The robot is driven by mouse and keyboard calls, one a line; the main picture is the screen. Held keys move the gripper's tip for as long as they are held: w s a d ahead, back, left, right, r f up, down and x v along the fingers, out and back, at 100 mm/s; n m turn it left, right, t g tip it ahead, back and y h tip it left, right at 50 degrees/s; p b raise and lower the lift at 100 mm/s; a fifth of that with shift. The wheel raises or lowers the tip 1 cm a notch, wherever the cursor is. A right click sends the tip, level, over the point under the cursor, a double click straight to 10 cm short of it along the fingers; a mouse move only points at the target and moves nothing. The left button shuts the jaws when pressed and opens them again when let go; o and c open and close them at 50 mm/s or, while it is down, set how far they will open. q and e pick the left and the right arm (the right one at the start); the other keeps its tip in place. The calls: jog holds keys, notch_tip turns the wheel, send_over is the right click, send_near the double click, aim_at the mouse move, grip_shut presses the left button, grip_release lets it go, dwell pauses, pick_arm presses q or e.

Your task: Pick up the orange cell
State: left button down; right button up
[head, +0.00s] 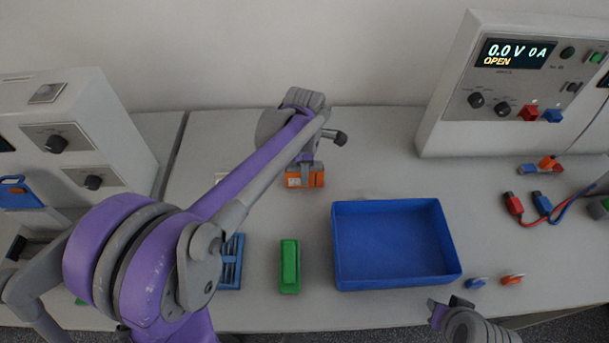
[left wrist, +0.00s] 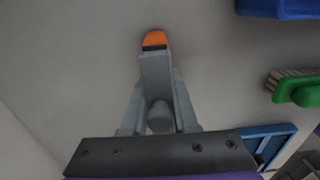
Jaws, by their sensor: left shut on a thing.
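I cannot tell whether the cell touches the bench. My right gripper (head: 450,305) is at the lower right, in front of the bin and away from the cell; its jaw opening is unclear.
An empty blue bin (head: 395,283) stands right of centre. A green-handled brush (head: 289,267) and a blue rack (head: 231,262) lie left of it. The power unit (head: 510,130) reads 0.0 V 0 A, OPEN. Red and blue leads (head: 514,204) lie at right. Another unit (head: 75,150) stands left.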

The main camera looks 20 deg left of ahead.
pick_arm(q)
notch_tip(320, 180, up, 10)
jog(key=shift+r+p, duration=0.1)
jog(key=shift+p, duration=0.2)
dwell(0.6)
